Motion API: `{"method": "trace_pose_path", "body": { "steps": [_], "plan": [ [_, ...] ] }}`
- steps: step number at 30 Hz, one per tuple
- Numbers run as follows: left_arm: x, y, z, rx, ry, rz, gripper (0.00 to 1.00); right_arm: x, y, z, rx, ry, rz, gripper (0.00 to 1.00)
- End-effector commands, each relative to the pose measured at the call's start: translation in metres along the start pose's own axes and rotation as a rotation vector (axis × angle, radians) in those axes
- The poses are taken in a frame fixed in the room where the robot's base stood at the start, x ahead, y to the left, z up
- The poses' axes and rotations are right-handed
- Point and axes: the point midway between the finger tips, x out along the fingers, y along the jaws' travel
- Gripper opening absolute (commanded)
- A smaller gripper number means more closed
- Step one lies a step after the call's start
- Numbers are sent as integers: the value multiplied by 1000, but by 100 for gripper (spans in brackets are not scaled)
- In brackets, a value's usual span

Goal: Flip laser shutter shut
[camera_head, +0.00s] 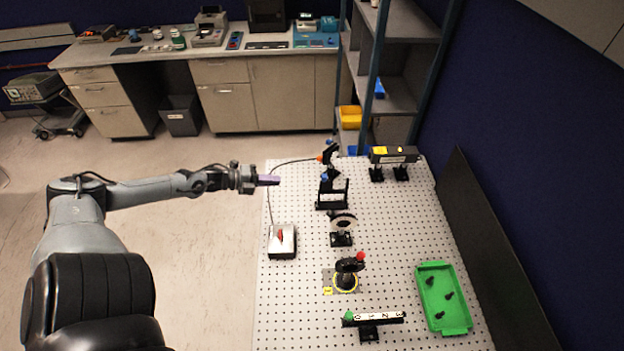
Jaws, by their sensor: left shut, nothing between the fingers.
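My left gripper (270,180), with purple fingers, is shut and empty at the table's left edge, toward the back. The laser (393,155) is a black box with a yellow label on two posts at the back. A black flip piece with a red ball knob (350,265) stands on a yellow-ringed base at the front middle; it looks like the shutter, but I cannot tell surely. The gripper is apart from it, behind and to the left. My right gripper is not in view.
Black optic mounts (332,195) and a round-topped mount (342,227) stand on the perforated table (300,300). A box with a red lever (282,240) sits at left, with a cable. A green tray (442,297) and a labelled bar with a green knob (374,317) are in front.

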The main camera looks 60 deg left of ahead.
Motion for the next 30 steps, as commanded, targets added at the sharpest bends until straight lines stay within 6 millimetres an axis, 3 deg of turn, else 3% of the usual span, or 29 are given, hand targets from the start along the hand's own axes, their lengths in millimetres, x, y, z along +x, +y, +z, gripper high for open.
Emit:
{"method": "trace_pose_path", "body": {
  "steps": [14,30],
  "plan": [
    [11,0,0,0,-1,-4,0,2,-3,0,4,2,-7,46],
    [84,-1,1,-1,-2,-6,0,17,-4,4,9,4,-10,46]
  ]
}}
